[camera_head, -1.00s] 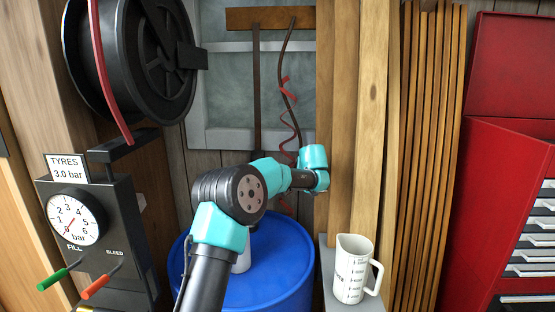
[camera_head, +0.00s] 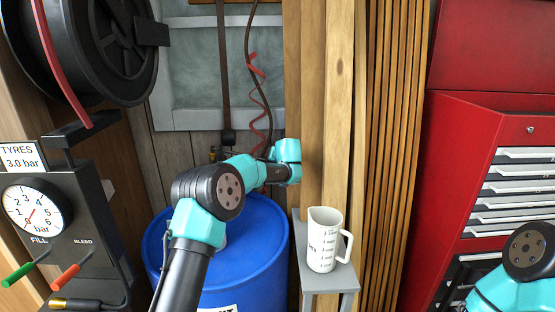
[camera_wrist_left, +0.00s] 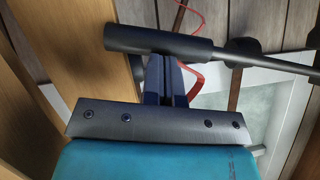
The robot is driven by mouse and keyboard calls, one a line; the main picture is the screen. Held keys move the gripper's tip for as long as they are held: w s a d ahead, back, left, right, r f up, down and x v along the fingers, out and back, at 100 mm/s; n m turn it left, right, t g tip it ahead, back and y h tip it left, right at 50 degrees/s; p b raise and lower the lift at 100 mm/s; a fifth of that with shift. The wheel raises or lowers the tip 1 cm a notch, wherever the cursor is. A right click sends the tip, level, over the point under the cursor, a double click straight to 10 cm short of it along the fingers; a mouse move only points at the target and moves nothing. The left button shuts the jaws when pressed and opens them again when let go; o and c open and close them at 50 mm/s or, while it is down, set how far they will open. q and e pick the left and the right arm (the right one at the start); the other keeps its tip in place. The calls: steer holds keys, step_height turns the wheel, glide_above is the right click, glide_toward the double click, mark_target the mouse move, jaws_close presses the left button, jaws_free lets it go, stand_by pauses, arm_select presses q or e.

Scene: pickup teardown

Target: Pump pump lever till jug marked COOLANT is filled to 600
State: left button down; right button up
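The white jug (camera_head: 323,241) with a handle and graduation marks stands upright on a grey stand, right of the blue drum (camera_head: 268,255). Its lettering is too small to read, and no liquid level shows. In the left wrist view, the pump lever (camera_wrist_left: 160,40) is a thick dark grip with a thinner rod running right. My left gripper (camera_wrist_left: 167,72) has its two dark fingers close together, with the grip lying across their tips. In the head view my left arm hides this gripper and most of the pump. My right gripper is out of view.
A tyre inflator (camera_head: 60,215) with gauge and coloured levers stands left, below a hose reel (camera_head: 105,45). The grey stand (camera_head: 330,279) holds the jug. Wooden planks (camera_head: 395,130) and a red tool cabinet (camera_head: 455,170) are on the right. Part of my right arm shows lower right.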

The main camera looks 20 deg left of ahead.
arm_select(q)
steer(key=shift+r, duration=0.15)
steer(key=w+r+v, duration=0.1)
steer(key=r+v, duration=0.1)
steer(key=v, duration=1)
steer(key=shift+d+r, duration=0.15)
steer(key=shift+r, duration=0.15)
stand_by(1.7)
